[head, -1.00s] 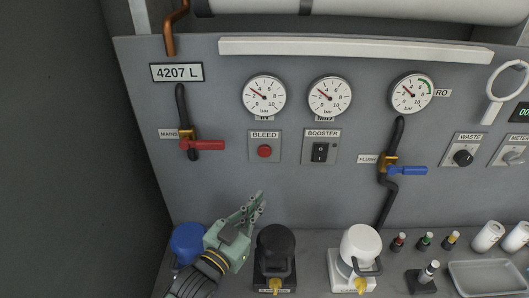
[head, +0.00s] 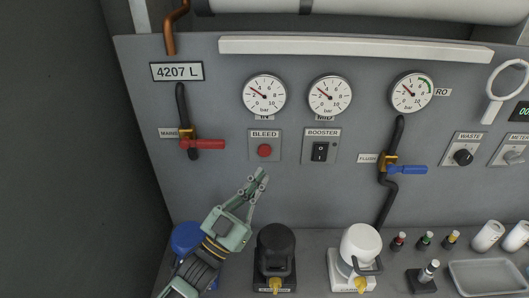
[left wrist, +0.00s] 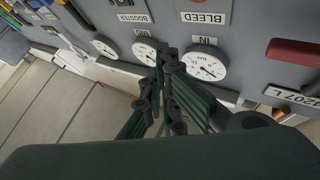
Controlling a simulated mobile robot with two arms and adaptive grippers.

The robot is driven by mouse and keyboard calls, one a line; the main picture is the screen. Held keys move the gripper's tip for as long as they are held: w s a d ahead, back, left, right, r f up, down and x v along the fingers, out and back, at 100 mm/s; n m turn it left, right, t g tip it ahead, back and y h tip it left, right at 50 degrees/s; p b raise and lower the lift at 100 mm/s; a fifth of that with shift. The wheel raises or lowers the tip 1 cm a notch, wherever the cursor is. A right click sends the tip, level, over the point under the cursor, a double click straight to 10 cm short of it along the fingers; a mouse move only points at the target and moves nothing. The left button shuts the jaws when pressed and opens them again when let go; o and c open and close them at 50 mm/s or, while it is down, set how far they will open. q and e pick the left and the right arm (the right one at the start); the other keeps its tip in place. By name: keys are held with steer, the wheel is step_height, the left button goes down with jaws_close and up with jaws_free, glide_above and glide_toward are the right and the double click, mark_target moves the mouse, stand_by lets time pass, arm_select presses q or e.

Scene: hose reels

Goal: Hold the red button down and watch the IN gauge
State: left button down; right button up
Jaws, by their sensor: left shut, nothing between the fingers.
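The red button (head: 264,151) sits on the BLEED plate (head: 265,135) on the grey panel. The IN gauge (head: 264,95) is above it, a white dial in bar; its needle points to the upper left, at the low part of the scale. In the left wrist view the IN gauge (left wrist: 205,64) shows upside down behind the fingers, with the red button (left wrist: 197,16) at the top. My left gripper (head: 260,173) is shut and empty, a little below the red button and apart from it in the picture. My right gripper is not in view.
The MAINS valve with a red handle (head: 203,144) is left of the button. The BOOSTER switch (head: 320,151) is right of it. A blue housing (head: 187,238), a black housing (head: 275,250) and a white housing (head: 361,247) stand along the bench below.

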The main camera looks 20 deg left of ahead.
mark_target(265, 151)
arm_select(q)
steer(key=w+a+b, duration=0.2)
steer(key=w+b, duration=0.1)
steer(key=w, duration=0.5)
steer(key=shift+a, duration=0.15)
stand_by(0.4)
steer(key=shift+w, duration=0.15)
stand_by(0.8)
steer(key=shift+w+a, duration=0.1)
steer(key=shift+w, duration=0.25)
